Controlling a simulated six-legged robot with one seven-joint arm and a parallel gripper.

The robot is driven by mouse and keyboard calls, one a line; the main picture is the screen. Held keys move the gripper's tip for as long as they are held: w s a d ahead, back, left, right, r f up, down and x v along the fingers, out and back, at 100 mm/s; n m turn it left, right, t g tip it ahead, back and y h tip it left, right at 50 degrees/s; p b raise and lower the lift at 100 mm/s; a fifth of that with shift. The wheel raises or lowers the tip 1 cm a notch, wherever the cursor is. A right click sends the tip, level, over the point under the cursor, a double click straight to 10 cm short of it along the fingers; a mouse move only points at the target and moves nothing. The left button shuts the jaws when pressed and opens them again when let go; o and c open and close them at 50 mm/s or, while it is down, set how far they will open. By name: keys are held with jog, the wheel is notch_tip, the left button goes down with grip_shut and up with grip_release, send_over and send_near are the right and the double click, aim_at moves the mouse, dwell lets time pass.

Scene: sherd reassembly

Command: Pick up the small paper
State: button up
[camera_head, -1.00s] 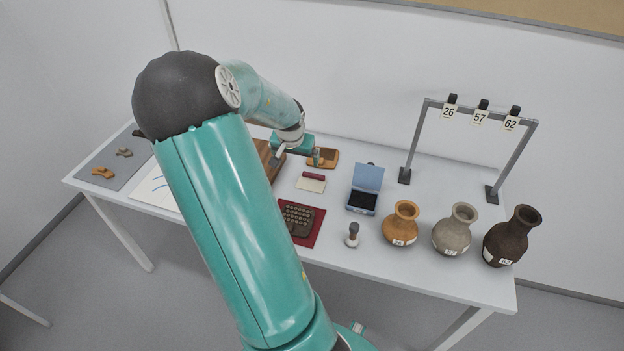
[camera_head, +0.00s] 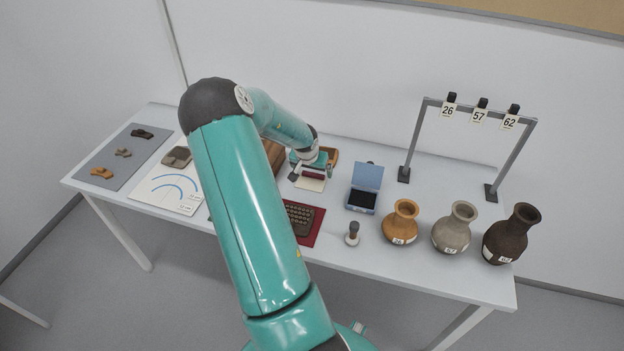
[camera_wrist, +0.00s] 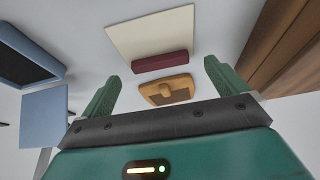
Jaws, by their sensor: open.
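The small paper (camera_head: 311,184) is a cream sheet lying flat on the table, with a dark red bar (camera_head: 313,174) along its far edge. In the wrist view the paper (camera_wrist: 152,32) lies at the top, with the dark red bar (camera_wrist: 159,61) along its lower edge. My gripper (camera_head: 311,169) is above the far side of the paper and partly covers that area in the head view. In the wrist view my gripper (camera_wrist: 162,72) is open and empty, its fingers apart on either side of the bar's line of sight.
A dark typewriter-like tablet on a red mat (camera_head: 313,234) lies nearer. Three vases stand at the right.

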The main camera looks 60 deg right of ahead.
jog(key=shift+x, duration=1.2)
jog(key=c, duration=1.1)
jog(key=shift+o, duration=0.2)
jog(key=shift+r, duration=0.1)
